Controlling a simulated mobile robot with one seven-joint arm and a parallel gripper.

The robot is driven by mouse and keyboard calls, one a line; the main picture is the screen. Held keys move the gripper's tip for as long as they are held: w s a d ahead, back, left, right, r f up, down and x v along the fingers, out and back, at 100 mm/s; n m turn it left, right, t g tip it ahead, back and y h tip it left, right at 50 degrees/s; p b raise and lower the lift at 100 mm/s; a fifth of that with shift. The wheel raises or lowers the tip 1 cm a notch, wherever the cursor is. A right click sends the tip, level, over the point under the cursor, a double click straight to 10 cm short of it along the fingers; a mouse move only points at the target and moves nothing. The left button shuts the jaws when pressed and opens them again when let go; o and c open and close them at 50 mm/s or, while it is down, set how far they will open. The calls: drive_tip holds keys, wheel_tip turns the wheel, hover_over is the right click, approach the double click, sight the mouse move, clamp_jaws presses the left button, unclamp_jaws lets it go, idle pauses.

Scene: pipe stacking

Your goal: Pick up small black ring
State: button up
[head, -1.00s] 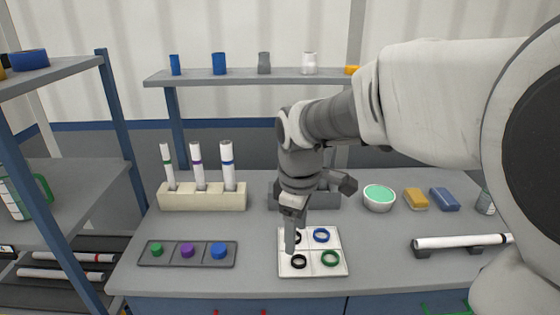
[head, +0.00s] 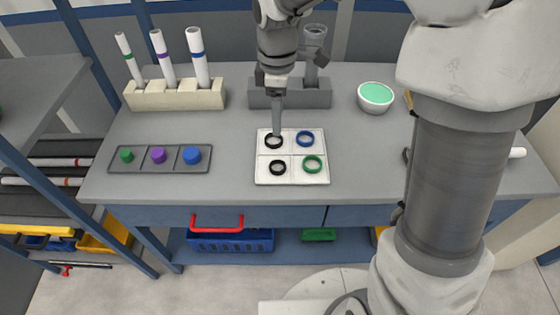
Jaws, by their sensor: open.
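A white tray (head: 292,181) with square compartments lies on the bench. One black ring (head: 267,145) lies in its far-left compartment, and another black ring (head: 278,174) lies in the near-left one. My gripper (head: 277,130) points down at the far-left compartment, open and with nothing held. A fingertip is at the far ring and covers part of its far side; I cannot tell whether they touch.
The tray also holds a blue ring (head: 305,139) and a green ring (head: 312,169). A cap tray (head: 140,168) lies left. A cream rack (head: 175,99) with white tubes and a grey rack (head: 310,97) stand behind, near my gripper. A bowl (head: 375,97) is right.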

sight(278, 169)
drive_tip(key=f+b, duration=0.1)
drive_tip(key=f, duration=0.4)
drive_tip(key=f+b, duration=0.1)
drive_tip(key=f, duration=0.4)
drive_tip(key=f+b, duration=0.1)
drive_tip(key=f, duration=0.5)
drive_tip(key=shift+s+a+f, duration=0.1)
drive_tip(key=shift+s, duration=0.15)
